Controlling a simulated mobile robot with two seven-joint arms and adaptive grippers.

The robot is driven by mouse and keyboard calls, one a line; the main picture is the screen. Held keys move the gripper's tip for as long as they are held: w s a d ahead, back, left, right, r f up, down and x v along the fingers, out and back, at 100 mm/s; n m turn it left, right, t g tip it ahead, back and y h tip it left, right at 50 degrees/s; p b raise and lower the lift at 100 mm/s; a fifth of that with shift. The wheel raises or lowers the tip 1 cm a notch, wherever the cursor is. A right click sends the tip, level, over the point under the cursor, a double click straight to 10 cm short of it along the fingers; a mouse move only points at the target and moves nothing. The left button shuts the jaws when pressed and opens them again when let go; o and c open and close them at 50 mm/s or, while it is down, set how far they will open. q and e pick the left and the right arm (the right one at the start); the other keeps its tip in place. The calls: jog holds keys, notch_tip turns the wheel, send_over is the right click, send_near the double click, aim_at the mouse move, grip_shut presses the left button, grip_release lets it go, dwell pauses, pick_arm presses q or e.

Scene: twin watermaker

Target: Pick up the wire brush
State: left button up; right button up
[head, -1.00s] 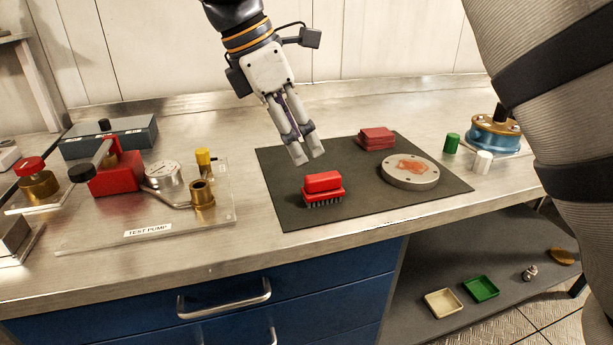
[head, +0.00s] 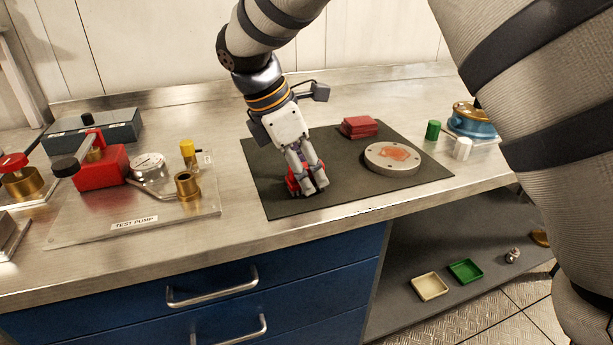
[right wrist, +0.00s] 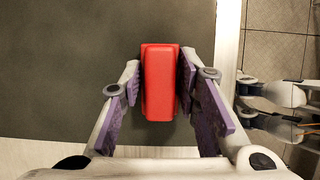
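The wire brush (head: 292,186), with a red back, sits on the dark mat, mostly hidden in the head view by my right gripper (head: 312,188). In the right wrist view, the red brush (right wrist: 160,85) lies lengthwise between the fingers of my right gripper (right wrist: 160,78). One finger is on each long side, very close to it. A thin gap shows at the left finger; contact on the right is unclear. The bristles are hidden. My left gripper is out of the head view; what looks like part of it (right wrist: 272,100) shows at the right wrist view's right edge, its opening unclear.
On the mat (head: 345,190) lie a red pad stack (head: 360,127) and a round metal disc (head: 376,167). A green cap (head: 433,130), a white cap (head: 462,149) and a blue housing (head: 470,124) stand right. The test pump (head: 100,167) stands left.

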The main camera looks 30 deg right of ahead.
aim_at(307, 166)
grip_shut()
jog(key=shift+r, duration=0.35)
jog(key=r, duration=0.3)
jog(key=shift+s+a+r, duration=0.1)
jog(key=shift+s+r, duration=0.1)
pick_arm(q)
jog(key=w+r+p, duration=0.1)
jog(key=w+r+t, duration=0.1)
jog(key=shift+w+r+p, duration=0.2)
jog(key=shift+w+p, duration=0.1)
jog(key=shift+p, duration=0.1)
pick_arm(e)
jog(key=s+a+r, duration=0.5)
jog(key=s+r, duration=0.4)
jog(key=s, duration=0.3)
jog(key=shift+s, duration=0.3)
